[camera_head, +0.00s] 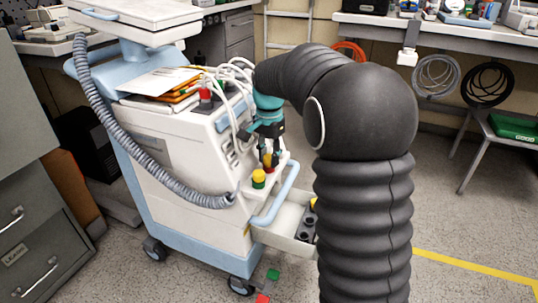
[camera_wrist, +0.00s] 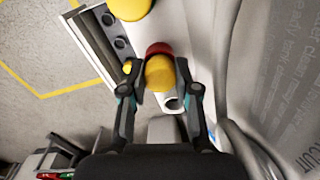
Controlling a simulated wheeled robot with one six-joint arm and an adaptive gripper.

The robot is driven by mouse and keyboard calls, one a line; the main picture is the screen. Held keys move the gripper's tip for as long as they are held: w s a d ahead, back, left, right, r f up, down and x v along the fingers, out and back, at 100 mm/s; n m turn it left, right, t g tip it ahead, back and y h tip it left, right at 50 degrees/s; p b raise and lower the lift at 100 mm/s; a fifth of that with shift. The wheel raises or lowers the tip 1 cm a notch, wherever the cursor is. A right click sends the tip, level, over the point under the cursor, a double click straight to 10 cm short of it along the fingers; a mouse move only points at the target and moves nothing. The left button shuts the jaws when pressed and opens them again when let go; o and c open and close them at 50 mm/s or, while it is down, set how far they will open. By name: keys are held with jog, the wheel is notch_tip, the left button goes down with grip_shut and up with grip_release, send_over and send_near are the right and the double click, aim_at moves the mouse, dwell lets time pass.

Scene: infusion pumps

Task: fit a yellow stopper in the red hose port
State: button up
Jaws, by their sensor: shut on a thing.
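My gripper (camera_wrist: 158,72) is shut on a yellow stopper (camera_wrist: 160,74), one finger on each side. The red hose port (camera_wrist: 158,49) shows right against the stopper's far edge in the wrist view; how deep the stopper sits in it cannot be told. In the head view my gripper (camera_head: 268,158) is over the ledge on the cart's front, with red and yellow just below its fingertips. Another yellow stopper (camera_head: 259,175) sits upright on a green port (camera_head: 258,184) to the left; its yellow top also shows in the wrist view (camera_wrist: 130,8).
An open drawer (camera_head: 278,232) below the ledge holds a dark holder (camera_head: 307,224) with round holes and a yellow piece (camera_head: 313,203). A blue handle (camera_head: 279,200) and grey corrugated hose (camera_head: 130,140) are close by. Green (camera_head: 273,274) and red (camera_head: 262,298) pieces lie on the floor.

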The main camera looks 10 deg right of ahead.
jog(key=shift+f, duration=0.45)
jog(key=o, duration=0.9)
jog(key=shift+f, duration=0.1)
